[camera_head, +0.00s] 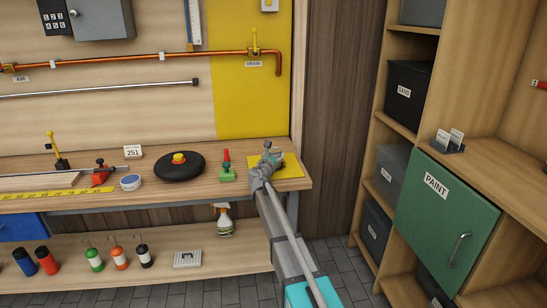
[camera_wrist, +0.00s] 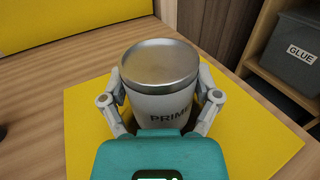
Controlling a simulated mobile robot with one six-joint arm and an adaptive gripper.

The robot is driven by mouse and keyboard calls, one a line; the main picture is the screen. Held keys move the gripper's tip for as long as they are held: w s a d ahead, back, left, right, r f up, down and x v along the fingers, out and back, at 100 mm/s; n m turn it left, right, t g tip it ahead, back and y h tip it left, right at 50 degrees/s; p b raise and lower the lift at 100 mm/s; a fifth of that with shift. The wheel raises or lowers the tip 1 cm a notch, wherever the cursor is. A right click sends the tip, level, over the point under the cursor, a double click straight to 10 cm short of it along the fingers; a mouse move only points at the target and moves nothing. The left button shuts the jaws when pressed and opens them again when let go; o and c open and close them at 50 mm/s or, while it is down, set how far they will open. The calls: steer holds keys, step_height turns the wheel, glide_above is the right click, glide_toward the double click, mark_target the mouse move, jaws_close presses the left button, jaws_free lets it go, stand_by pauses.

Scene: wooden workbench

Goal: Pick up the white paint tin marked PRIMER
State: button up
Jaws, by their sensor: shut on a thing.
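The white paint tin (camera_wrist: 160,105) has a metal lid and black lettering, of which "PRIM" shows. It is upright over a yellow mat (camera_wrist: 90,125) on the bench. My gripper (camera_wrist: 160,95) has a finger on each side of the tin and is shut on it. My teal gripper body hides the tin's lower part, so I cannot tell whether its base touches the mat. In the head view my gripper (camera_head: 269,158) is over the yellow mat (camera_head: 292,170) at the bench's right end, and my arm mostly hides the tin.
Left of the mat on the bench (camera_head: 215,187) stand a green and red item (camera_head: 226,168) and a black disc (camera_head: 178,169). A spray bottle (camera_head: 223,220) is on the shelf below. A wooden shelf unit with a green PAINT door (camera_head: 445,220) is at the right.

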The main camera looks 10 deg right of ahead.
steer(key=shift+r, duration=0.15)
step_height(320, 180, up, 2)
steer(key=shift+r+p, duration=0.1)
steer(key=shift+p, duration=1.05)
steer(key=s+r+p, duration=1)
steer(key=s, duration=0.4)
steer(key=shift+d+r+p, duration=0.15)
steer(key=shift+r+p, duration=0.1)
steer(key=shift+p, duration=0.05)
